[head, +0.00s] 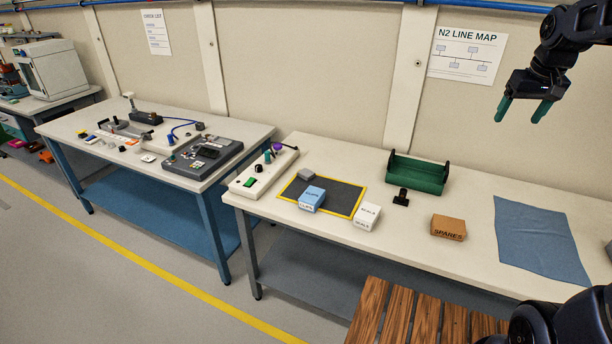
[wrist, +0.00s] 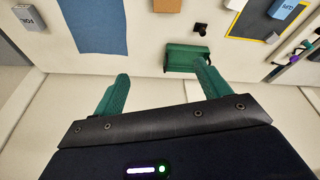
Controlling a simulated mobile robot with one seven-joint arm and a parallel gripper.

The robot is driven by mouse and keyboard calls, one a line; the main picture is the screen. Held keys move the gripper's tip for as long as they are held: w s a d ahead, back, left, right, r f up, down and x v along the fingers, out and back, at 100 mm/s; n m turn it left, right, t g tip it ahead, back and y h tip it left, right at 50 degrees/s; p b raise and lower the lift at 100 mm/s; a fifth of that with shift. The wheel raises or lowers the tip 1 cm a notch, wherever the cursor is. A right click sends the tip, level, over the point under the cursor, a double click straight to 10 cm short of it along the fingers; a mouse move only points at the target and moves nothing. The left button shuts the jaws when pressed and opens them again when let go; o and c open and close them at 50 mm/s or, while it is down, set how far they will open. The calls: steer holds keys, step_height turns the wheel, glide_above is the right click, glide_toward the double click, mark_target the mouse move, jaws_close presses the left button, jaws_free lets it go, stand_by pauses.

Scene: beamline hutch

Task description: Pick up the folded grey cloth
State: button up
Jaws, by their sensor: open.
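A small grey piece (head: 306,174) lies on the dark mat with a yellow border (head: 340,190), behind the blue CLIPS box (head: 311,199). It could be the folded grey cloth, but it is too small to be sure. In the wrist view a small grey piece (wrist: 272,38) shows by the mat's edge. A larger blue-grey cloth (head: 540,235) lies spread flat at the right of the table; it also shows in the wrist view (wrist: 92,25). My gripper (head: 523,109) is open and empty, raised high at the upper right, well away from the mat.
On the same table (head: 400,225) stand a white SEALS box (head: 366,216), a black stand (head: 401,197), a green tray (head: 418,175), a brown SPARES box (head: 448,228) and a white control panel (head: 262,172). A slatted wooden surface (head: 425,318) is in front. Bare tabletop surrounds the SPARES box.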

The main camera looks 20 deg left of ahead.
steer(key=w+a+f+n+g, duration=0.1)
steer(key=w+a+f+n, duration=0.15)
steer(key=w+a, duration=1.05)
steer(key=n+g, duration=0.2)
steer(key=n, duration=0.6)
glide_above(308, 173)
step_height(308, 173, down, 32)
steer(key=shift+h, duration=0.3)
steer(key=f, duration=0.5)
steer(key=shift+d+f, duration=0.25)
steer(key=shift+d, duration=0.15)
steer(key=shift+s+a+f, duration=0.1)
steer(key=shift+a+f, duration=0.05)
steer(key=shift+f, duration=1.15)
steer(key=shift+s+a+f, duration=0.1)
steer(key=shift+f, duration=1.15)
steer(key=shift+c, duration=0.3)
steer(key=c, duration=1)
